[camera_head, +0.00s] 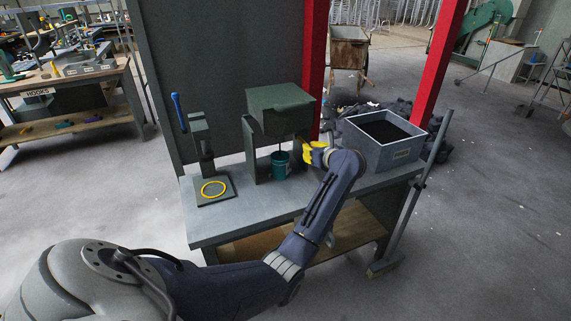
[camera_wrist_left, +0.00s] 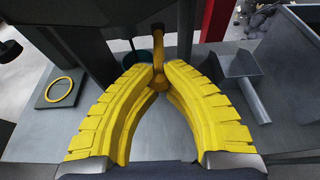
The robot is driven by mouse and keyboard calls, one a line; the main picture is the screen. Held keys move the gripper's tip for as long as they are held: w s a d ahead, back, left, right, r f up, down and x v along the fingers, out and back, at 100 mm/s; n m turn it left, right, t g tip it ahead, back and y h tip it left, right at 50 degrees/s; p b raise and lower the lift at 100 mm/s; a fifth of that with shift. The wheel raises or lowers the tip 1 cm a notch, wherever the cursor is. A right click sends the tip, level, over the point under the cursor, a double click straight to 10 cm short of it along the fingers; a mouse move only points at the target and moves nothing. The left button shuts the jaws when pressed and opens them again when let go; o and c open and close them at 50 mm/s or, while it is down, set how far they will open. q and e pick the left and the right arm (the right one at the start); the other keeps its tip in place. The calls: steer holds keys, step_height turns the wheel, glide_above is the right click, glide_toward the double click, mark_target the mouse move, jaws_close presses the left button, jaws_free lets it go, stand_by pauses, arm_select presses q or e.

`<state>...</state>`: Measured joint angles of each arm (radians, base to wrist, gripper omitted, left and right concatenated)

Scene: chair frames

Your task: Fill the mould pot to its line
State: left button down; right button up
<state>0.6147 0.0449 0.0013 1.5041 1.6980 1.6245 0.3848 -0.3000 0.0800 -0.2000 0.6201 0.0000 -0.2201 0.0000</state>
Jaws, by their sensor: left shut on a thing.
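A teal pot (camera_head: 280,164), which looks like the mould pot, stands on the bench under a green hopper (camera_head: 281,108). Its contents and line cannot be made out. My left gripper (camera_head: 314,153) is just right of the pot, below the hopper. In the left wrist view its yellow fingers (camera_wrist_left: 159,82) meet around a dull yellow upright handle (camera_wrist_left: 158,48). Only a sliver of the teal pot (camera_wrist_left: 129,61) shows behind the left finger. My right gripper is not in view.
A press stand with a blue lever (camera_head: 178,112) and a yellow ring (camera_head: 213,189) on its base is at the bench's left. A grey box of dark material (camera_head: 405,151) is at the right. A grey scoop (camera_wrist_left: 241,66) lies right of my fingers. The bench front (camera_head: 235,222) is clear.

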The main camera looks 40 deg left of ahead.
arm_select(q)
steer(key=shift+w+a+r, duration=0.1)
steer(key=shift+a+r, duration=0.05)
steer(key=shift+r, duration=0.7)
steer(key=shift+w+a+r, duration=0.1)
steer(key=shift+r, duration=0.75)
